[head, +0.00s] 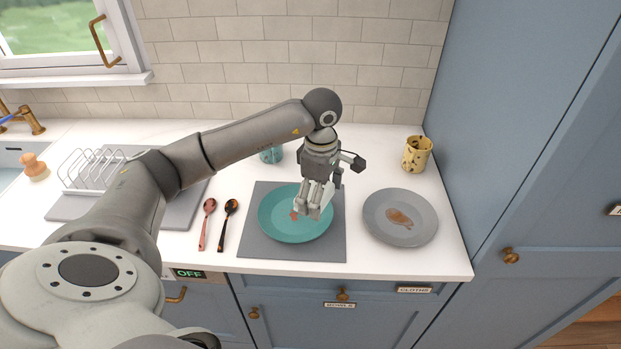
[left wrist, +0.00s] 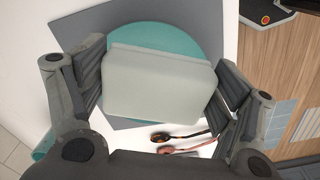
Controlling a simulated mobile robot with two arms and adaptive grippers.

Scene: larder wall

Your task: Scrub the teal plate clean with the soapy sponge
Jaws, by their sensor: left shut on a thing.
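My left gripper (head: 314,205) points down over the right part of the plate. In the left wrist view it is shut on a pale grey sponge (left wrist: 158,88), held between both fingers. The teal plate (left wrist: 170,34) shows behind the sponge, which covers much of it. I cannot tell whether the sponge touches the plate. My right gripper is not in view.
A grey plate (head: 386,231) with a brown stain lies right of the mat. A yellow mug (head: 417,154) stands behind it. A red spoon (head: 205,222) and a black spoon (head: 227,222) lie left. A teal mug (head: 266,156) stands behind my arm. A dish rack (head: 92,172) is further left.

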